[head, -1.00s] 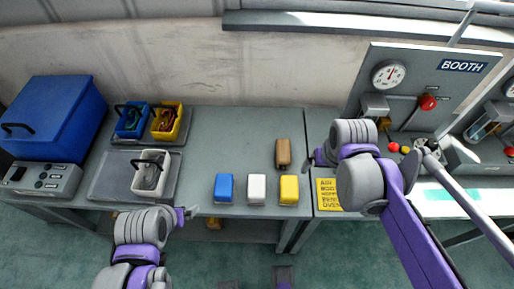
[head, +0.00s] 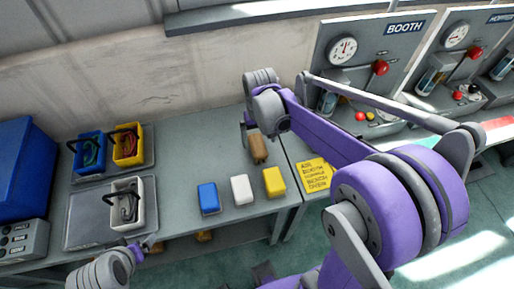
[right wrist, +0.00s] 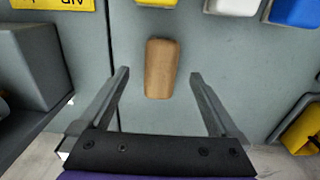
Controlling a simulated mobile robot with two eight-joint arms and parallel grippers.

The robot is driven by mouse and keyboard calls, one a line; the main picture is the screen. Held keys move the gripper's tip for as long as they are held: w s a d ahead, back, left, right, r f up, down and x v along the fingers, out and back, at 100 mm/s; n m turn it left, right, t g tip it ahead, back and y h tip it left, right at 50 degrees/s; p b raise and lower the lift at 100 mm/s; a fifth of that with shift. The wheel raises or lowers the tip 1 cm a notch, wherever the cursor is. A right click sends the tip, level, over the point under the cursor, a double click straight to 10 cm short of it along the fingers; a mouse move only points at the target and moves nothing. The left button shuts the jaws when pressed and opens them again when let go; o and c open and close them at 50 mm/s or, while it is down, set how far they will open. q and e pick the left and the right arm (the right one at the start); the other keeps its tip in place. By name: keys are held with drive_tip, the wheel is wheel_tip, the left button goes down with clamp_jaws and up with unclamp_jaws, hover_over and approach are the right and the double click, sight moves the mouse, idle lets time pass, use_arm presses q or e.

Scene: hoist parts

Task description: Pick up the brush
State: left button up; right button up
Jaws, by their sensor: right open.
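The brush shows as a brown wooden block (head: 258,147) lying on the grey bench near its right end. In the right wrist view the brown block (right wrist: 160,66) lies lengthwise between the two finger lines, with clear gaps on both sides. No bristles show. My right gripper (head: 249,132) is open and empty, just above and beside the block. Its fingertips (right wrist: 159,75) point at the bench on either side of the block and do not touch it. My left gripper (head: 145,248) is low at the bench's front edge, away from the brush; its jaws are too small to read.
Blue (head: 208,198), white (head: 242,190) and yellow (head: 274,182) blocks stand in front of the brush. A yellow sign (head: 313,175) is to the right. Bins of cables and a grey tray (head: 82,228) are at left. The bench behind the brush is clear.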

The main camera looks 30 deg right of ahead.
sight(259, 146)
wheel_tip(259, 146, down, 5)
drive_tip(key=shift+w, duration=0.15)
drive_tip(key=shift+f, duration=0.25)
idle(0.6)
drive_tip(key=c, duration=1.5)
drive_tip(key=shift+r, duration=0.45)
wheel_tip(259, 146, up, 10)
drive_tip(key=shift+f+p, duration=0.2)
drive_tip(key=shift+p, duration=0.15)
